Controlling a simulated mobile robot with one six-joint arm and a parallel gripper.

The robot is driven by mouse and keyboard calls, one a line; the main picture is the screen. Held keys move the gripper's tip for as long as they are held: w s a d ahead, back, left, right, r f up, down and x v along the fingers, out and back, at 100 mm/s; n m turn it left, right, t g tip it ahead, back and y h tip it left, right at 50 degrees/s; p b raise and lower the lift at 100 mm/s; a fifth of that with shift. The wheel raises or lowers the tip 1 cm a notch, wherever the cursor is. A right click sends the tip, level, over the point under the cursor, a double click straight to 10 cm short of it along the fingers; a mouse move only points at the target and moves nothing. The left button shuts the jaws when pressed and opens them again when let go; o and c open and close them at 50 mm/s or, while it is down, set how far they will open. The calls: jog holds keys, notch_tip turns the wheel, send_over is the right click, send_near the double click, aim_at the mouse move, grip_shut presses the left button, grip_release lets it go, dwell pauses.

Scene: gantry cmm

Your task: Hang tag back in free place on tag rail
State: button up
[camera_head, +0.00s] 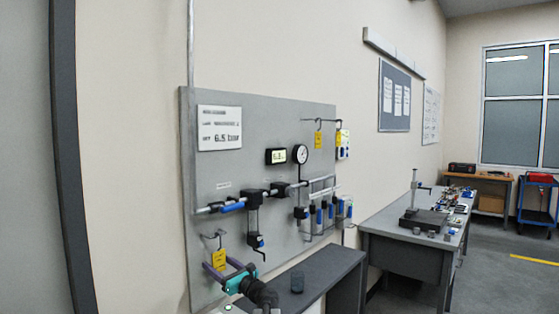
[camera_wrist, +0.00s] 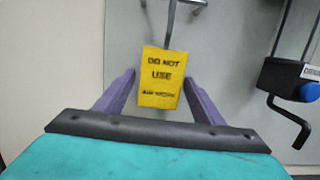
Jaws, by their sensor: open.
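A yellow tag reading "DO NOT USE" (camera_wrist: 160,78) hangs from a metal hook (camera_wrist: 170,22) in the wrist view. In the head view this tag (camera_head: 219,260) hangs at the lower left of the grey panel, under a small wire hook (camera_head: 213,236). My gripper (camera_wrist: 160,80) is open, its purple fingers on either side of the tag; I cannot tell whether they touch it. It also shows in the head view (camera_head: 226,268). A second yellow tag (camera_head: 318,141) hangs from a thin rail (camera_head: 322,121) at the panel's upper right.
The grey panel (camera_head: 240,170) carries a gauge (camera_head: 300,154), a display (camera_head: 276,156), pipes and blue-handled valves. A black fitting with a bent rod (camera_wrist: 292,88) is right of my gripper.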

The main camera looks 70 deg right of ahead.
aim_at(219, 257)
jog(key=c, duration=0.8)
jog(key=shift+o, duration=0.2)
jog(key=shift+r+p, duration=0.95)
jog(key=shift+r, duration=0.55)
jog(key=shift+s, duration=0.1)
jog(key=r+v, duration=0.1)
jog(key=v, duration=0.8)
jog(key=shift+s+a+r, duration=0.15)
jog(key=shift+s+a, duration=0.05)
jog(key=shift+s, duration=0.3)
dwell(0.5)
